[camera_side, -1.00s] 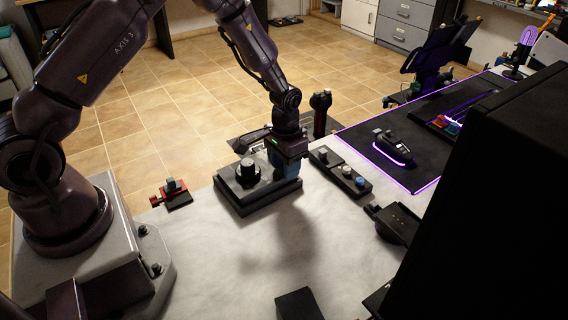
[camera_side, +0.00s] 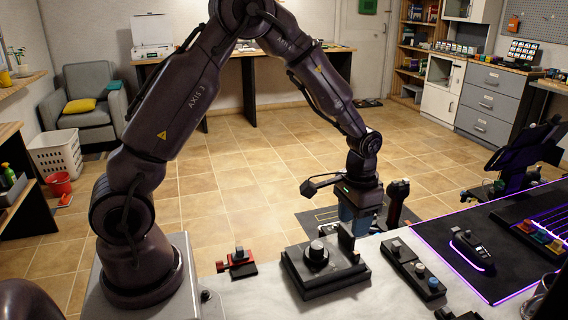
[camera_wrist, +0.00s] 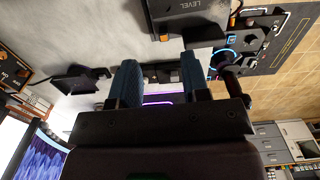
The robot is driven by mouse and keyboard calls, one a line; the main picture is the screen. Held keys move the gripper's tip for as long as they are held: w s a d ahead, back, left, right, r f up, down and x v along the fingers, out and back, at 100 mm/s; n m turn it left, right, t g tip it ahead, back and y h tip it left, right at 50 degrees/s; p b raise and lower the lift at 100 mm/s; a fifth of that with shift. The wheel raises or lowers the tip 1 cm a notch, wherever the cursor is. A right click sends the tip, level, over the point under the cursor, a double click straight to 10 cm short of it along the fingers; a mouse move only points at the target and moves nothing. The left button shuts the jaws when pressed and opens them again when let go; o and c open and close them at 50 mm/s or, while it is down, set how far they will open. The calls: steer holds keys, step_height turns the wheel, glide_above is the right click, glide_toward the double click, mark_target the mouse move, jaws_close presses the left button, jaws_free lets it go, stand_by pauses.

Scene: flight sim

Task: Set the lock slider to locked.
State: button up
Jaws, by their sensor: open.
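My gripper (camera_side: 359,230) hangs with its blue fingers pointing down near the back right of a black box with a round dial (camera_side: 318,254). In the wrist view the two blue fingers (camera_wrist: 160,70) stand apart with a gap between them and nothing visibly held. A small red unit with a grey block on top (camera_side: 238,262) lies left of the dial box, well away from my gripper. No readable lock marking shows, so I cannot tell which control is the lock slider or its setting.
A dark strip with several buttons (camera_side: 415,268) lies right of the dial box. A dark stick (camera_side: 397,200) stands close behind my gripper. A box marked LEVEL (camera_wrist: 188,18) shows in the wrist view. A purple-edged mat (camera_side: 480,285) lies farther right.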

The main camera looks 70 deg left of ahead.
steer(key=s+d+r+t, duration=0.2)
steer(key=s+d+r, duration=0.1)
steer(key=s+r, duration=1.3)
steer(key=shift+r+t, duration=0.35)
steer(key=shift+t, duration=0.05)
steer(key=shift+s, duration=0.1)
steer(key=shift+s+d+r+m+t, duration=0.2)
steer(key=shift+s+r+t, duration=0.5)
steer(key=shift+s+r, duration=0.3)
steer(key=shift+s+d+r+m+t, duration=0.1)
steer(key=shift+s+d+r+t, duration=0.1)
steer(key=shift+s+r+t, duration=0.65)
